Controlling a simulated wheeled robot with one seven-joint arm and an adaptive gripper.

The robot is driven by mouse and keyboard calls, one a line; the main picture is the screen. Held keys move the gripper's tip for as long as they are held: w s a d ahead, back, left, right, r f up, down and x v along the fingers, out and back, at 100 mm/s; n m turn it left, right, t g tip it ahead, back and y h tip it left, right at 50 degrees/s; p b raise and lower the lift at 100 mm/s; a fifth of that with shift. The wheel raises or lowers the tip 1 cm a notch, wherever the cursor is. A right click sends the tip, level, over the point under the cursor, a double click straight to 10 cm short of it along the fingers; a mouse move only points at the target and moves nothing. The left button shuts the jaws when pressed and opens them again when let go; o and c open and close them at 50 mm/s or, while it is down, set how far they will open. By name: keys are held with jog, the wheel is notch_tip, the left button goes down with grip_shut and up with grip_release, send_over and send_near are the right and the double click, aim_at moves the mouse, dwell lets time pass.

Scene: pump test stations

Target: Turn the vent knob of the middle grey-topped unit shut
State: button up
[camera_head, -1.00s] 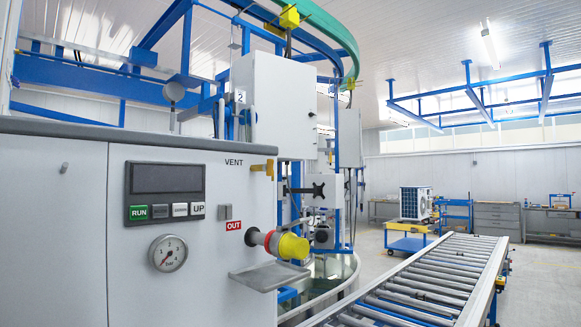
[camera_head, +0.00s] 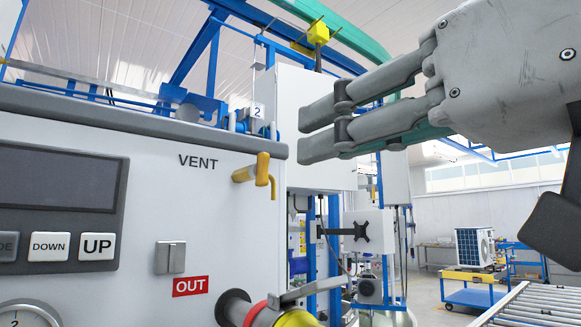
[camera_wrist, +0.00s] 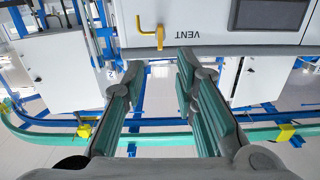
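The vent knob is a yellow bent handle (camera_head: 262,170) on the white front of the grey-topped unit (camera_head: 130,112), right of the word VENT. Its short end points down in the head view. In the wrist view, which is upside down, the knob (camera_wrist: 153,37) shows beyond the fingertips, and its bent end lies roughly in line with the gap between them. My gripper (camera_head: 308,133) is to the right of and above the knob in the head view, pointing left. The wrist view shows its two fingers (camera_wrist: 158,70) apart with nothing between them. The gripper does not touch the knob.
Below the knob, a red-ringed yellow fitting (camera_head: 290,317) with a grey lever sticks out from the unit. A button panel (camera_head: 60,200) is on the left. Another white cabinet (camera_head: 290,100) stands behind. A roller conveyor (camera_head: 540,305) is at lower right.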

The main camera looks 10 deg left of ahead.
aim_at(267, 163)
jog(key=x, duration=1)
jog(key=shift+w+a, duration=0.2)
jog(key=shift+a, duration=0.1)
jog(key=shift+f, duration=0.1)
jog(key=shift+c, duration=0.3)
grip_shut()
